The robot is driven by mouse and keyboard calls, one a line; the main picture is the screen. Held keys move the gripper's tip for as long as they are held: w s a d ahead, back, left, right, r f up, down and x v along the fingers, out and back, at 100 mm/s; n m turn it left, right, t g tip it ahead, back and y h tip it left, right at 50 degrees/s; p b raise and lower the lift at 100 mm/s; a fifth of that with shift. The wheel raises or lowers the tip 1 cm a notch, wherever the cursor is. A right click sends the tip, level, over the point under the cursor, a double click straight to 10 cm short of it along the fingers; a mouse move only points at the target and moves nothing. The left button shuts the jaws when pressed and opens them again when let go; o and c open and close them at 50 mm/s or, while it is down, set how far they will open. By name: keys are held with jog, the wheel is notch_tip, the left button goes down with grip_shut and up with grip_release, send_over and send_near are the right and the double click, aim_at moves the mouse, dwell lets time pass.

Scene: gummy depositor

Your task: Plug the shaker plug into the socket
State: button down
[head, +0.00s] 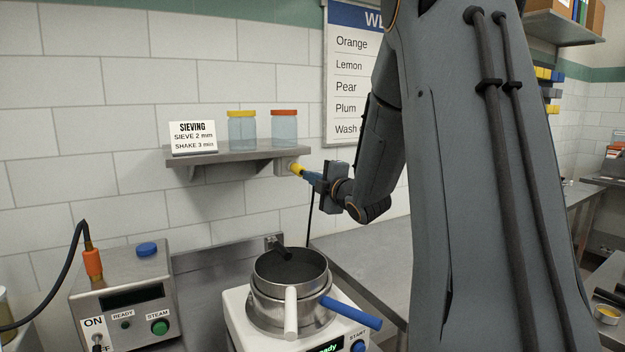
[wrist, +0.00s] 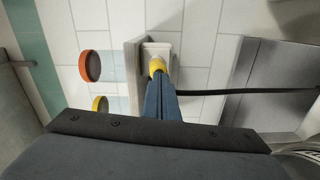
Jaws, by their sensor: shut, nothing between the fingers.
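The yellow shaker plug (head: 297,169) is at the face of the pale socket box (head: 282,164), below the right end of the wall shelf. In the wrist view the plug (wrist: 157,66) meets or overlaps the socket box (wrist: 157,49); how deep it sits is hidden. My gripper (head: 310,175) is shut, with its blue fingers pointing at the plug. In the wrist view its fingertips (wrist: 158,78) are right behind the plug and hide its back end. A black cable (wrist: 230,92) runs from beside the fingers; it hangs down toward the shaker in the head view.
The shaker (head: 245,325) with stacked metal sieves (head: 290,275) stands below the socket. A steam unit (head: 130,280) with an orange plug is at left. The shelf (head: 235,154) carries a sieving sign and two lidded jars (head: 242,130) close to my gripper.

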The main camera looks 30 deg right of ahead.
jog(key=shift+w, duration=0.25)
dwell(0.4)
jog(key=shift+s, duration=0.1)
jog(key=s+b, duration=0.3)
jog(key=s, duration=0.7)
jog(key=shift+s+d, duration=0.15)
dwell(0.4)
